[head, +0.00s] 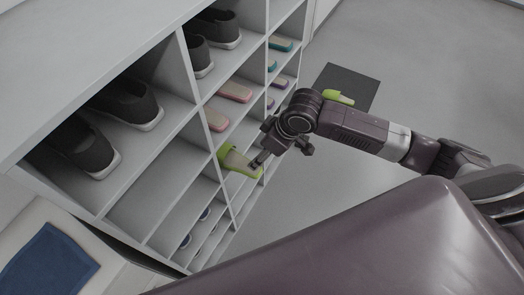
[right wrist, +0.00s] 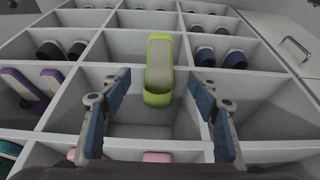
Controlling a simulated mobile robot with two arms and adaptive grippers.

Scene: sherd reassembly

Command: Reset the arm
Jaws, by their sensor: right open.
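My right gripper (head: 262,159) reaches in from the right to the front of the shoe rack (head: 110,206). It is open. A lime-green slipper (head: 238,160) with a beige sole lies in a rack compartment, right at the fingertips. In the right wrist view, the two blue-padded fingers of the right gripper (right wrist: 158,80) are spread wide. The green slipper (right wrist: 159,62) shows between and beyond them, with a gap on each side. A second lime-green slipper (head: 338,97) is on the dark mat, partly behind my right arm. My left gripper is not in view.
Dark shoes (head: 122,104) and pink slippers (head: 234,92) fill other compartments, and purple slippers (right wrist: 22,85) show at the left in the right wrist view. The dark mat (head: 350,79) lies on open grey floor. A blue cloth (head: 48,264) lies at lower left. Compartment dividers stand close around the right gripper.

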